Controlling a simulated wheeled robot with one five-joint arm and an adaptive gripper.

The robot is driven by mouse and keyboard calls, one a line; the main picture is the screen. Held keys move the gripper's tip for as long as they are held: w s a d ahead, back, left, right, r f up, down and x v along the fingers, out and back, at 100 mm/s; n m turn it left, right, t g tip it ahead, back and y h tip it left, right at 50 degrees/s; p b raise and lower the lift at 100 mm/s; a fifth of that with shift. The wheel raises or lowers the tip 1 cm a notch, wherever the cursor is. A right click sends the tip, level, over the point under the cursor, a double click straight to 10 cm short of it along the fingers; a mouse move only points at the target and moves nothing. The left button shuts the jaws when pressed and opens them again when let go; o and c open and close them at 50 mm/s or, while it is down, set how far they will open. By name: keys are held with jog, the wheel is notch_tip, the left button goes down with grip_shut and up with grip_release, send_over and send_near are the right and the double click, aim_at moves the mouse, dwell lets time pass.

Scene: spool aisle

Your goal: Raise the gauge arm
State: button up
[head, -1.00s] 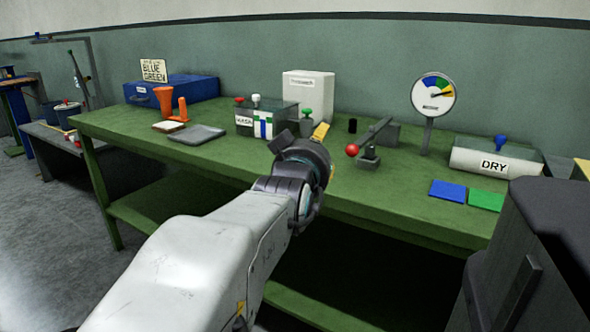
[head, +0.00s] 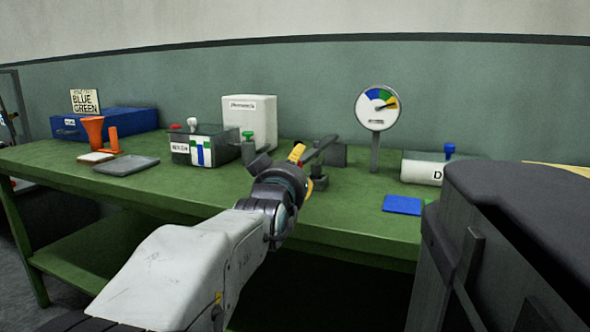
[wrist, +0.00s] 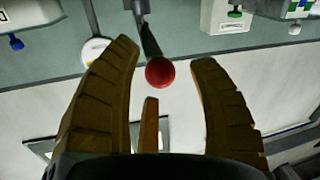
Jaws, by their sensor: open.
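The gauge arm is a dark lever (head: 320,148) on a small stand at the middle of the green bench. In the wrist view its red ball end (wrist: 160,72) and dark bar (wrist: 150,38) show. My gripper (head: 303,165) is open, with its yellow fingers on either side of the ball in the wrist view. I see no finger closed on the ball. In the head view my gripper hides the ball. The round gauge (head: 378,108) stands behind the lever on a post, its pointer toward the yellow part at the right.
A white box labelled DRY (head: 422,169) with a blue knob and a blue pad (head: 402,205) lie to the right.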

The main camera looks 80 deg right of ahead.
jog(key=shift+d, duration=1)
grip_shut()
